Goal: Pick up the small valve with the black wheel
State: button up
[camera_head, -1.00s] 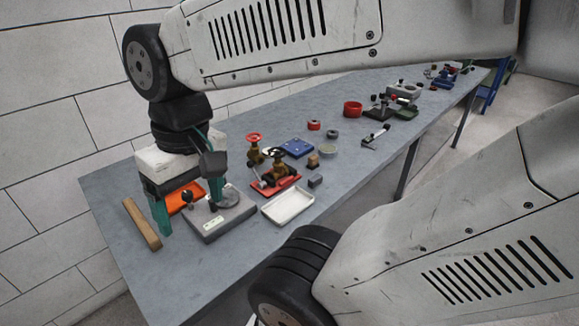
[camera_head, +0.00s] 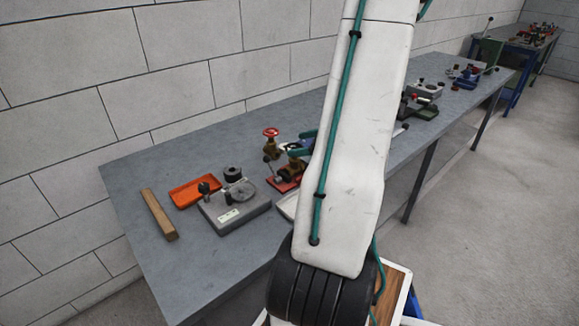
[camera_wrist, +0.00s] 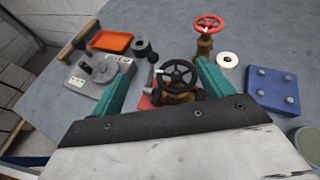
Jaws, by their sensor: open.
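My gripper (camera_wrist: 160,72) is open and empty. Its two green fingers spread left and right of the black wheel in the wrist view; I cannot tell the height gap. In the head view my gripper (camera_head: 304,144) shows only in part behind my arm. A second brass valve with a red wheel (camera_wrist: 209,24) stands just behind, upright.
A grey fixture (camera_head: 233,212), an orange tray (camera_head: 196,191), a black spool (camera_wrist: 142,47) and a wooden bar (camera_head: 158,214) lie to the left. A white ring (camera_wrist: 227,60) and a blue block (camera_wrist: 272,90) lie to the right. The wall runs behind the bench.

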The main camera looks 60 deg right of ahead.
aim_at(296, 147)
jog(key=shift+s+d+f+m+h, duration=0.45)
jog(key=shift+s+d+m, duration=0.2)
jog(key=shift+d, duration=0.25)
jog(key=shift+d+f, duration=0.2)
jog(key=shift+f, duration=0.05)
jog(key=x, duration=0.7)
jog(key=shift+w+a, duration=0.1)
jog(key=shift+w, duration=0.05)
grip_shut()
jog(key=shift+r, duration=0.1)
